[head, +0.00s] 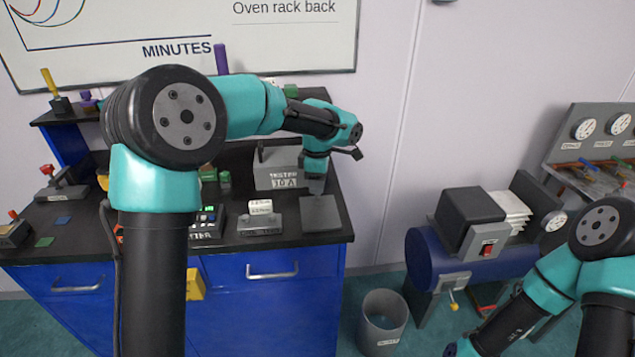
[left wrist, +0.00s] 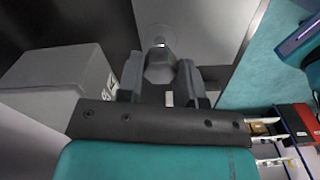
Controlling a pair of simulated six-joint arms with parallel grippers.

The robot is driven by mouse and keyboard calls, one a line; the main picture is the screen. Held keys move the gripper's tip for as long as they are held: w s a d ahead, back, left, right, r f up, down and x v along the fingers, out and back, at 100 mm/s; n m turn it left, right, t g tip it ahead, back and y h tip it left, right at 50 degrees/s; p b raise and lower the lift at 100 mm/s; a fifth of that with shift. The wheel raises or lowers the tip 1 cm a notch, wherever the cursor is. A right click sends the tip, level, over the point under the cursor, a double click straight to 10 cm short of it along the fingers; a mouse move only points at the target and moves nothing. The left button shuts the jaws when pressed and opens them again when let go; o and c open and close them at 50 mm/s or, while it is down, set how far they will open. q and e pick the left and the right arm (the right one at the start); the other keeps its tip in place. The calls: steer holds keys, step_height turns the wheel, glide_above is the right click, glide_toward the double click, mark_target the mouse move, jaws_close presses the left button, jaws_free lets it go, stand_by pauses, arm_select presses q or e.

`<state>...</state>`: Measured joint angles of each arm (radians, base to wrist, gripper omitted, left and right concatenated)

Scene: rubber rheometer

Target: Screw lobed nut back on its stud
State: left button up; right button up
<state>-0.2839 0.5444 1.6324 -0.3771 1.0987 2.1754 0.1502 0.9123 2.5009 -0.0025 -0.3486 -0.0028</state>
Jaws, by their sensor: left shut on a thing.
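My left gripper (head: 316,186) hangs over the back right of the dark bench top, fingers pointing down. In the left wrist view its two fingers (left wrist: 160,80) are shut on a grey faceted piece, which looks like the lobed nut (left wrist: 160,66). A small bright tip and a faint round shape show just past the nut, over a light grey plate (left wrist: 205,25). I cannot tell whether they are the stud, or whether the nut touches it. The grey plate (head: 321,214) lies at the bench's right end in the head view. My right gripper is out of view.
A grey box marked 10 A (head: 277,170) stands close left of my left gripper. A labelled block (head: 260,222) sits left of the plate. A grey bin (head: 383,322) and a blue tank with a motor (head: 465,255) stand on the floor to the right.

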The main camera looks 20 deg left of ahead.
arm_select(q)
steer(key=shift+f, duration=1.2)
steer(key=o, duration=1)
steer(key=shift+c, duration=0.5)
steer(key=c, duration=0.9)
steer(key=m, duration=0.4)
steer(key=shift+m, duration=0.3)
steer(key=m, duration=0.4)
steer(key=shift+m, duration=0.3)
